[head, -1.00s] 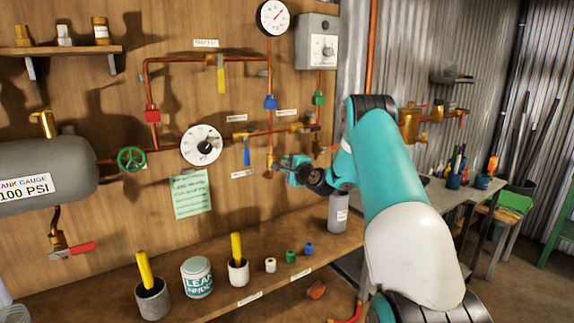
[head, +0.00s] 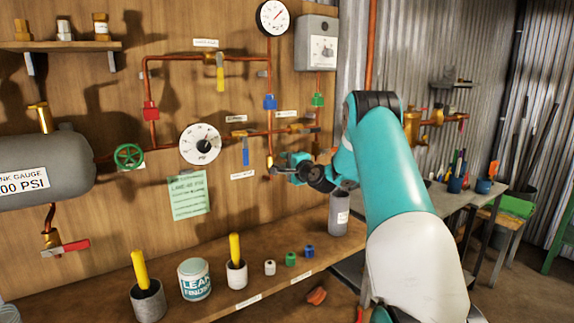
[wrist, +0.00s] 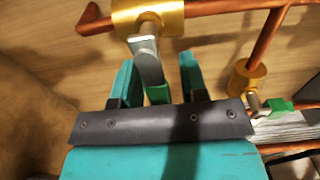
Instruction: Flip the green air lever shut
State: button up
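My gripper (wrist: 158,66) is open in the wrist view, its two teal fingers apart. Between them hangs a grey metal lever with a green end (wrist: 157,94), fixed to a brass valve (wrist: 147,18) on a copper pipe. Gaps show on both sides of the lever, so the fingers do not appear to grip it. A second green lever (wrist: 277,105) sits on another brass fitting (wrist: 248,80) at the right. I cannot tell which is the air lever. In the head view my gripper (head: 281,169) is at the board; the green levers are hard to make out there.
A round gauge (head: 200,144), a blue-handled valve (head: 246,154) and a green handwheel (head: 129,156) are left of my gripper. Cups, a can and small caps stand further left.

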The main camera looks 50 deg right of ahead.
jog(key=shift+s, duration=0.1)
jog(key=shift+b+v, duration=3.3)
jog(key=shift+v, duration=5.3)
jog(key=shift+a, duration=0.1)
